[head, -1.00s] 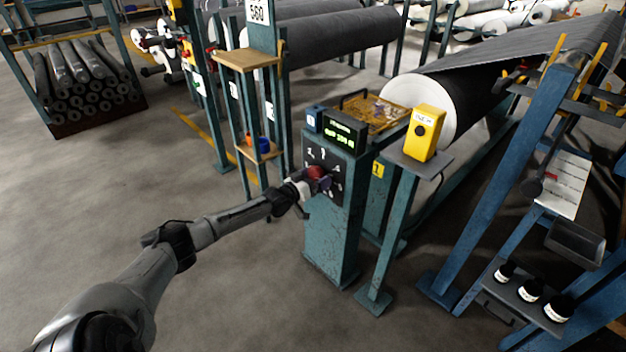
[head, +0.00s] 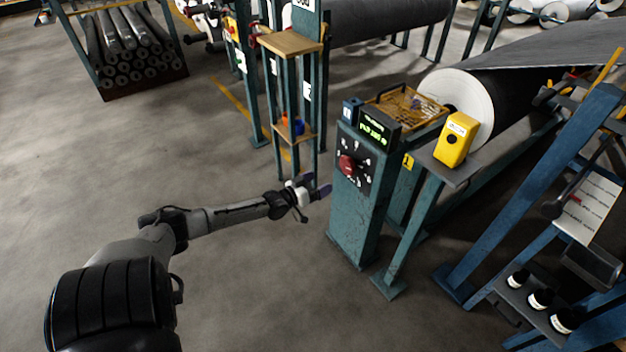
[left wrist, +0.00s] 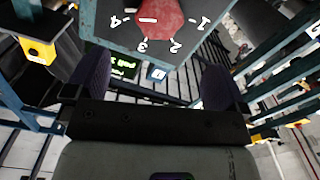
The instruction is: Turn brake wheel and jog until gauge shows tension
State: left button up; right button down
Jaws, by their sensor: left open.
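The red round knob (head: 347,165) sits on a black dial plate with white numbers, on the front of a teal pedestal (head: 358,220). It also shows at the top of the left wrist view (left wrist: 160,18), partly cut off. Above it is a small display (head: 374,128) with green characters, too small to read. A yellow box with a round black button (head: 457,140) stands on a grey shelf to the right. My left gripper (head: 318,187) is open and empty, left of the knob and apart from it. My right gripper is not in view.
A yellow wire tray (head: 408,108) lies behind the pedestal. A large grey roll (head: 470,100) is on the stand behind the yellow box. A narrow rack with a wooden top (head: 290,44) stands behind my left gripper.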

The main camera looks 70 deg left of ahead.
pick_arm(q)
jog(key=shift+s+d, duration=0.15)
jog(key=shift+s, duration=0.55)
